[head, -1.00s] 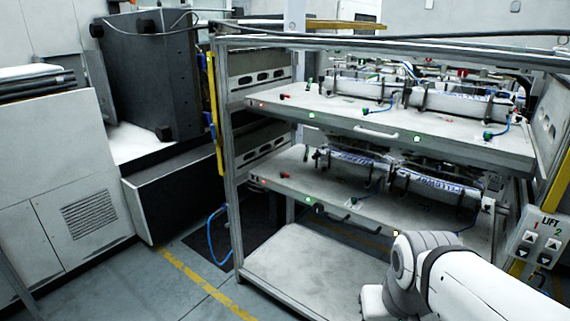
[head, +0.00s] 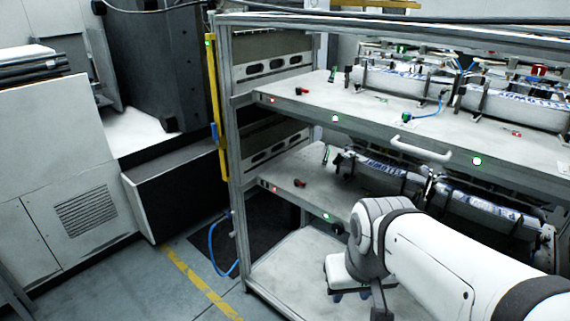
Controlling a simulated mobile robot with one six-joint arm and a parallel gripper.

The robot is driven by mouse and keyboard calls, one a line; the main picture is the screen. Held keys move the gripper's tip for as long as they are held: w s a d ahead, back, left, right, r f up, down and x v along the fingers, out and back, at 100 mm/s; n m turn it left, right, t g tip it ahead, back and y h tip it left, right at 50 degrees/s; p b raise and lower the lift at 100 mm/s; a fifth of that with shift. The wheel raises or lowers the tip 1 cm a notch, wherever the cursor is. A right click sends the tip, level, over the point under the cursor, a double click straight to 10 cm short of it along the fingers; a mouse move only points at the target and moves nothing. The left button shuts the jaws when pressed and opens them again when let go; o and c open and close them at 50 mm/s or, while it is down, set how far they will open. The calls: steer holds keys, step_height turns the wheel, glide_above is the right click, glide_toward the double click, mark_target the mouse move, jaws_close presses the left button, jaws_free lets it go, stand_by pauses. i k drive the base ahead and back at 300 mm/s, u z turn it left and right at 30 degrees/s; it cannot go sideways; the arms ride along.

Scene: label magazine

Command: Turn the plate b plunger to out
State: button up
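I cannot tell which plate is b; no label is readable. On the upper shelf plate (head: 400,125) a small red-handled part (head: 302,91) and an upright green-topped part (head: 332,75) stand at the left end. On the lower shelf plate (head: 310,200) there is a similar red part (head: 299,183) and green part (head: 325,155). Any of these may be plungers; their in or out state is too small to tell. My gripper (head: 350,295) is at the lower middle, in front of the rack and below the lower plate, partly hidden behind my arm; its opening is not clear.
Metal rack posts (head: 231,150) and a yellow upright bar (head: 218,110) frame the left side. A handle (head: 420,150) sticks out from the upper shelf front. The bottom shelf (head: 285,265) looks mostly bare. A blue hose (head: 222,270) hangs at left.

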mark_target(297, 182)
steer(key=z, duration=0.4)
steer(key=k, duration=0.3)
steer(key=u, duration=0.8)
steer(key=i, duration=1.35)
steer(key=z, duration=0.7)
